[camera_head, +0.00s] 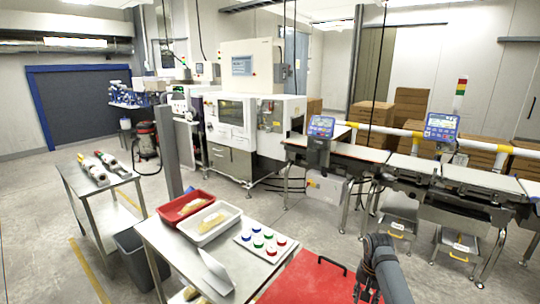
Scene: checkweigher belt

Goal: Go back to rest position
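My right arm comes in at the bottom right, and its gripper (367,291) points down over the red surface. The fingertips are cut off or too dark to tell whether they are open or shut. I see nothing held in it. My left gripper is not in view.
A steel table holds a red tray (163,214), a white tray (190,237) and a white board with coloured round pieces (243,236). A red panel with a black handle (296,262) lies close in front. The conveyor (433,171) stands at the right. A grey bin (133,268) is left of the table.

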